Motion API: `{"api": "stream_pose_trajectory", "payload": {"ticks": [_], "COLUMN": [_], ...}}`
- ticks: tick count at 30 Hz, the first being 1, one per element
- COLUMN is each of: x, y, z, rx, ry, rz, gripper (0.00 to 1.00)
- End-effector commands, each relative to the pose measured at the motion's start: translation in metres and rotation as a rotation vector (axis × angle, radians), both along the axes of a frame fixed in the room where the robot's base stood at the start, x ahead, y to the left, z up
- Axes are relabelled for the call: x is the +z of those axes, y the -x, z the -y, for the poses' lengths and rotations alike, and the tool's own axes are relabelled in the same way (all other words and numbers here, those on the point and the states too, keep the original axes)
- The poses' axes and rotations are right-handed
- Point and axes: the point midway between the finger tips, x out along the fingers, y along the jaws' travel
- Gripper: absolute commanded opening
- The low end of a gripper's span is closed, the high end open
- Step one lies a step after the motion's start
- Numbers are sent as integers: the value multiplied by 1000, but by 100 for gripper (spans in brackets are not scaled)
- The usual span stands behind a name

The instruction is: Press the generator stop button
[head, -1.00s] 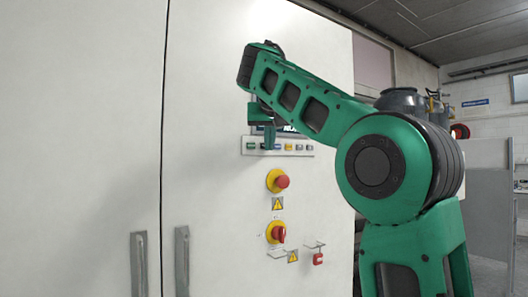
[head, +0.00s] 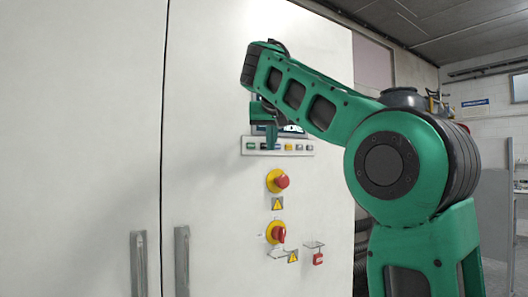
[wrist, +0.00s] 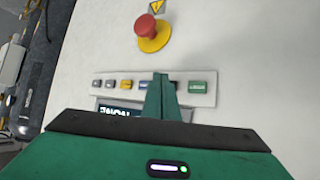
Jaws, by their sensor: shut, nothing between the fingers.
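A row of small push buttons sits on a light panel strip (head: 306,153) on the white cabinet. In the wrist view, upside down against the head view, the strip (wrist: 207,101) shows a green button (wrist: 197,87), a partly hidden dark one (wrist: 174,85), a blue one (wrist: 144,86), a yellow one (wrist: 126,85) and two grey ones. Labels are unreadable, so I cannot tell which is generator stop. My gripper (head: 271,148) is shut and empty, its fingertips (wrist: 160,76) in front of the strip between the green and blue buttons. Contact cannot be told.
A display (wrist: 117,111) adjoins the button strip, partly hidden by my gripper. A red mushroom knob (head: 282,182) on a yellow base and a red-yellow rotary switch (head: 277,235) lie below the strip in the head view. Cabinet handles (head: 182,262) stand at the left.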

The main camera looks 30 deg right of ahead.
Motion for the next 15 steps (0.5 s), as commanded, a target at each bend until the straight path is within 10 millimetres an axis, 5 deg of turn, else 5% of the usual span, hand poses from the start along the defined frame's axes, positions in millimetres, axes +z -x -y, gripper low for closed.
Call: {"api": "stream_pose_trajectory", "payload": {"ticks": [15], "x": [1], "y": [12], "z": [1], "rx": [-1], "ry": [1], "rz": [1], "gripper": [0]}}
